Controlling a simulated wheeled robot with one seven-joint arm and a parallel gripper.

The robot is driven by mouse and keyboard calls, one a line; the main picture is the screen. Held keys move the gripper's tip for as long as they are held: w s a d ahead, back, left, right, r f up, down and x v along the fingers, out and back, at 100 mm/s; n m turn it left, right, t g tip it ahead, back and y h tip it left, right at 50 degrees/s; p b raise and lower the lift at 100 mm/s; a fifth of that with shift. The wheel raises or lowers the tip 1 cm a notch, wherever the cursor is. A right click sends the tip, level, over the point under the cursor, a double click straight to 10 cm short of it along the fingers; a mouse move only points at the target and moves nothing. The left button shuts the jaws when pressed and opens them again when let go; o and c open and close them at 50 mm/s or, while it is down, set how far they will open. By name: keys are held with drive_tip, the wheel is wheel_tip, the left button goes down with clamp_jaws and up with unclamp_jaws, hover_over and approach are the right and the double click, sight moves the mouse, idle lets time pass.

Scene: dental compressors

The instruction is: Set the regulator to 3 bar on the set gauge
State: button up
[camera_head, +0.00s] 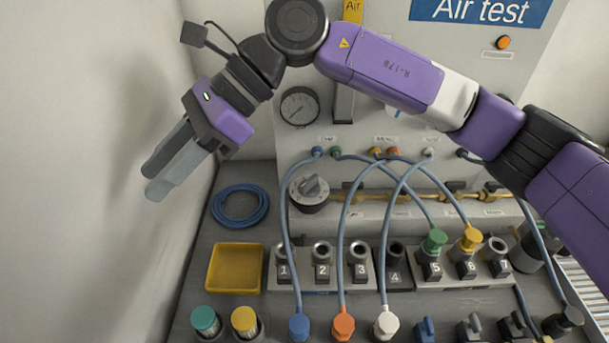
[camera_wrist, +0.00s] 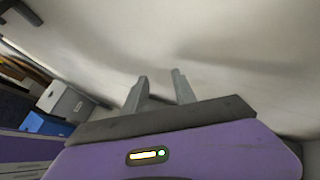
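A second round dial (camera_head: 394,112) is mostly hidden behind my arm. A round knob (camera_head: 310,190) with a grey handle and a marked rim sits below the first gauge; I cannot tell whether it is the regulator. My gripper (camera_head: 154,180) is raised at the left, apart from the panel, over the pale wall. In the wrist view its two fingers (camera_wrist: 159,76) stand apart with nothing between them.
Blue hoses run from the panel to coloured plugs in front, including an orange plug (camera_head: 343,325). Numbered sockets (camera_head: 322,272) line the bench. A yellow tray (camera_head: 235,268) and a coiled blue hose (camera_head: 240,205) lie at the left. My arm crosses the upper panel.

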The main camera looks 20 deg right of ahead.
drive_tip(key=w+d+f+n+t+h, duration=0.1)
drive_tip(key=w+d+f+h, duration=0.2)
drive_tip(key=d, duration=0.3)
drive_tip(key=w+d+f+t+h, duration=0.1)
drive_tip(key=w+d+f+h, duration=0.15)
drive_tip(key=d, duration=0.45)
drive_tip(key=n+h, duration=0.3)
drive_tip(key=h, duration=0.3)
hover_over(311, 179)
drive_tip(key=shift+w+a+f+y, duration=0.1)
drive_tip(key=shift+w+f+y, duration=0.05)
drive_tip(key=shift+f, duration=0.5)
drive_tip(key=shift+w+a+f+y, duration=0.1)
drive_tip(key=shift+w+f, duration=0.05)
drive_tip(key=shift+f, duration=0.45)
drive_tip(key=shift+s+d+g, duration=0.2)
drive_tip(key=shift+s+g, duration=0.05)
drive_tip(key=shift+g, duration=0.05)
drive_tip(key=shift+f, duration=3.9)
drive_tip(key=shift+c, duration=0.4)
clamp_jaws()
